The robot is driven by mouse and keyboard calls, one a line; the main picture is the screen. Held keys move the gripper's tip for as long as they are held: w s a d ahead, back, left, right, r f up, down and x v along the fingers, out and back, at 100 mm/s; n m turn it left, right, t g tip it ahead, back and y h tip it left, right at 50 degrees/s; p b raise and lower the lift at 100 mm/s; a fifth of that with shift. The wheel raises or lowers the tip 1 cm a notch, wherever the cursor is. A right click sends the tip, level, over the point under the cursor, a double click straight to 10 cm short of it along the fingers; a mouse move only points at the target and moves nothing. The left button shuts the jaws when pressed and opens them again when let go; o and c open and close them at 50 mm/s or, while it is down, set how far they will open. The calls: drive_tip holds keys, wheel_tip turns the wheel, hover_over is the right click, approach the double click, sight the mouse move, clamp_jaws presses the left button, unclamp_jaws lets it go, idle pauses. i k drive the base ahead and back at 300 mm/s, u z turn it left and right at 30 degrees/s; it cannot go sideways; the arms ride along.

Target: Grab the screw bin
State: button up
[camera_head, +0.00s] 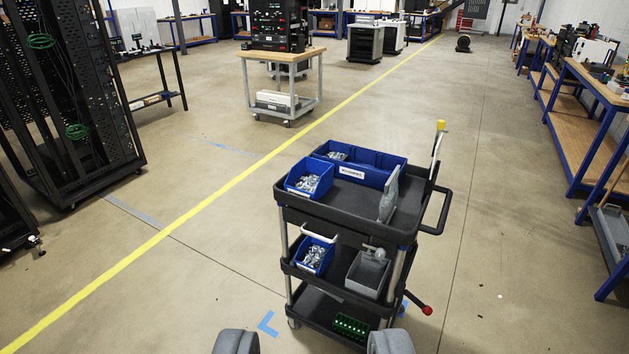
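A black cart stands ahead of me, with its top tray (352,210) in the centre of view. A small blue bin (325,183) with silvery screws or similar hardware sits at the tray's left end. A longer blue bin (380,178) with a white label lies along the far side of the tray, some metal parts in its left end. Another small blue bin (328,258) with hardware is on the middle shelf. Which one is the screw bin I cannot tell. My gripper (313,342) shows as two grey fingers, wide apart at the bottom edge, empty and short of the cart.
A grey bin (368,275) is on the middle shelf and a green item (351,327) on the bottom shelf. A handle (437,213) sticks out at the cart's right. Black racks (95,100) stand left, blue-legged benches (590,110) right.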

sight(311, 178)
drive_tip(key=z, duration=0.1)
drive_tip(key=k, duration=0.35)
drive_tip(key=u, duration=0.95)
drive_tip(key=i, duration=3)
drive_tip(key=z, duration=0.75)
